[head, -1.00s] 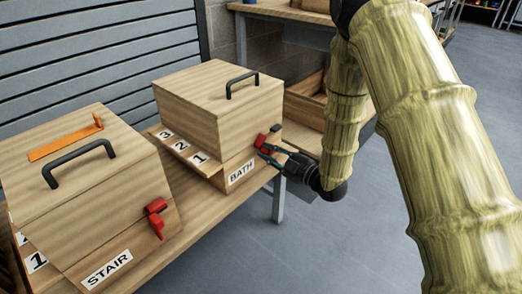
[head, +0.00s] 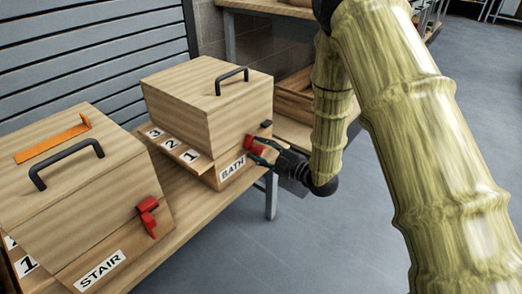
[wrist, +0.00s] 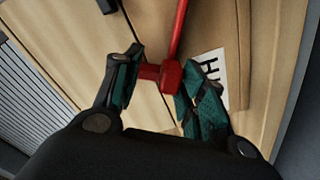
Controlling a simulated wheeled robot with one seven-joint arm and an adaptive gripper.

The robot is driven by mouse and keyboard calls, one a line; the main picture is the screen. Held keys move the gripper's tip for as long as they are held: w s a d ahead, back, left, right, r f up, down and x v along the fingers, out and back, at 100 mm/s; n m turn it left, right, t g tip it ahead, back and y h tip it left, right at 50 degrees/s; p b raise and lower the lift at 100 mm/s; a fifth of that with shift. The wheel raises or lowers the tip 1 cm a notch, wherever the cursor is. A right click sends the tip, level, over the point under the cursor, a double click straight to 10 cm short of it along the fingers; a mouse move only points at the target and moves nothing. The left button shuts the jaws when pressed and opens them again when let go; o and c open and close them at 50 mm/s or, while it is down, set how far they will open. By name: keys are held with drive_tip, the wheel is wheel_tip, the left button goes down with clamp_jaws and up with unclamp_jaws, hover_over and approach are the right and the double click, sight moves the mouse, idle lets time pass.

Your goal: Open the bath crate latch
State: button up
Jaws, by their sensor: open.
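The bath crate (head: 205,105) is a wooden box with a black top handle and a BATH label (head: 232,168). Its red latch (head: 254,146) is on the front right side, with a small black catch (head: 266,124) above it; the red part appears apart from the catch. My gripper (head: 262,152) is at the latch, partly hiding it. In the wrist view, the open fingers (wrist: 160,92) stand on either side of the red latch block (wrist: 171,75), with a red bar (wrist: 179,28) running up from it. Whether the fingers touch it I cannot tell.
The stair crate (head: 75,185) stands to the left on the same wooden bench (head: 190,215), with its own red latch (head: 148,216) and an orange piece (head: 52,138) on top. An open wooden box (head: 295,92) lies behind my arm. The floor at right is clear.

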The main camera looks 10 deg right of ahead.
drive_tip(key=v, duration=1.2)
